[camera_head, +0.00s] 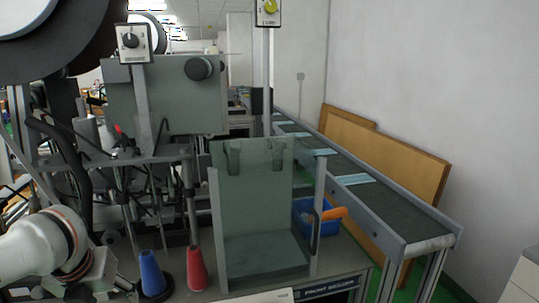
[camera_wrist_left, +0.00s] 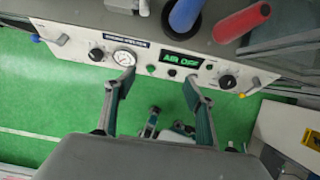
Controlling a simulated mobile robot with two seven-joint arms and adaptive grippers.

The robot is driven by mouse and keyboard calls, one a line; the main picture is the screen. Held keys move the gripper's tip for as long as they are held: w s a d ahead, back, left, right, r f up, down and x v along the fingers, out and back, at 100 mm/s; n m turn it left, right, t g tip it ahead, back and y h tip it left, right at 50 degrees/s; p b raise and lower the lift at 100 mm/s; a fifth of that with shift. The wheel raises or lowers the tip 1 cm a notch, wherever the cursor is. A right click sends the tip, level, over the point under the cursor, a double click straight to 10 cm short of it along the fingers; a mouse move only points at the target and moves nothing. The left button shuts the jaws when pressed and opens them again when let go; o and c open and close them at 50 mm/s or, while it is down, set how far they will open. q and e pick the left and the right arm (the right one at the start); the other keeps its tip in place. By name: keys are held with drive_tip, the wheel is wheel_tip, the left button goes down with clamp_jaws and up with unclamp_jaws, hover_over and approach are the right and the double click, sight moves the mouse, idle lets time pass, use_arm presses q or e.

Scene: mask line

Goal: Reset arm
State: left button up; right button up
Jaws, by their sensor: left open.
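My left gripper (camera_wrist_left: 158,84) is open in the left wrist view. Its two fingers are spread apart with nothing between them, over the green floor in front of the machine's control panel (camera_wrist_left: 185,58). My white left arm (camera_head: 40,245) comes in at the lower left of the head view; its fingertips are not clear there. My right arm and gripper are in neither view.
A blue cone (camera_head: 151,272) and a red cone (camera_head: 196,268) stand on the machine bench beside a clear guard (camera_head: 255,205). A blue bin (camera_head: 318,217) is behind it. A conveyor (camera_head: 370,190) with light blue masks runs along the right.

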use_arm(q)
drive_tip(key=w+d+f+n+t+h, duration=0.25)
drive_tip(key=d+f+n+h, duration=0.45)
drive_tip(key=d+f+n, duration=1.05)
drive_tip(key=s+a+f+n+t+y, duration=0.1)
drive_tip(key=s+a+f+n+y, duration=0.1)
drive_tip(key=s+f+n, duration=0.3)
drive_tip(key=s+a+f+n+t+y, duration=0.1)
drive_tip(key=s+a+f+n+t, duration=0.1)
drive_tip(key=s+f+n, duration=0.4)
drive_tip(key=s+a+f, duration=0.1)
drive_tip(key=s+f, duration=0.4)
drive_tip(key=f, duration=0.1)
drive_tip(key=shift+a+y, duration=0.3)
drive_tip(key=shift+y, duration=0.1)
drive_tip(key=shift+n+t, duration=0.25)
drive_tip(key=shift+c, duration=0.3)
